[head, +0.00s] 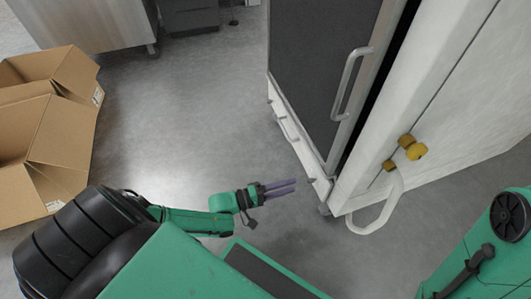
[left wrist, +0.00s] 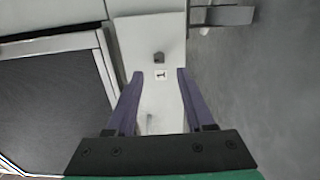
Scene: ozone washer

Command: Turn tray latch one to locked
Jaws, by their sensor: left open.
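Tray latch one (left wrist: 158,57) is a small grey block on a white panel (left wrist: 150,40) in the left wrist view. A label with a "1" (left wrist: 161,75) sits just below it. My left gripper (left wrist: 160,76) is open, its two purple fingers on either side of the label in the picture, with the latch slightly beyond the tips. No contact shows. In the head view my left gripper (head: 281,187) is low, left of the white machine's bottom front edge (head: 318,182). The latch is too small to make out there. My right gripper is out of view.
The machine's dark door (head: 318,60) has a long handle (head: 350,85). Open cardboard boxes (head: 50,125) stand at left. The floor between boxes and machine is clear.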

